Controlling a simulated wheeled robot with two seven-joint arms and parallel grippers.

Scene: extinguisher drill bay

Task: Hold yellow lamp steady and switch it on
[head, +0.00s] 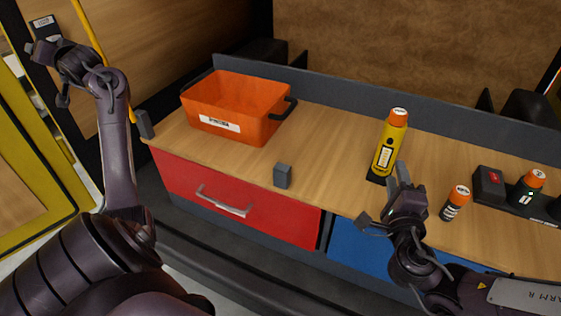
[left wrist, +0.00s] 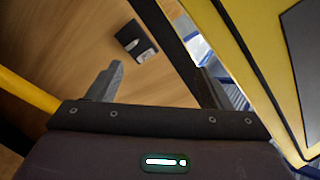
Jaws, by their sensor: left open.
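The yellow lamp (head: 388,150) stands upright on the wooden bench top, on a dark base, with an orange top and a dark label on its side. My right gripper (head: 384,200) is in front of it, close to its lower part. Its fingers are apart with nothing seen between them; I cannot tell whether one touches the lamp's base. My left gripper (head: 50,66) is raised at the far left, open and empty, far from the lamp. One of its fingers shows in the left wrist view (left wrist: 104,82), over a wooden panel. The lamp's switch cannot be made out.
An orange bin (head: 236,104) stands at the back left of the bench. A small grey block (head: 283,176) sits near the front edge. Right of the lamp are a dark orange-topped cylinder (head: 455,204) and a black holder with a red switch (head: 490,184). Bench between bin and lamp is clear.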

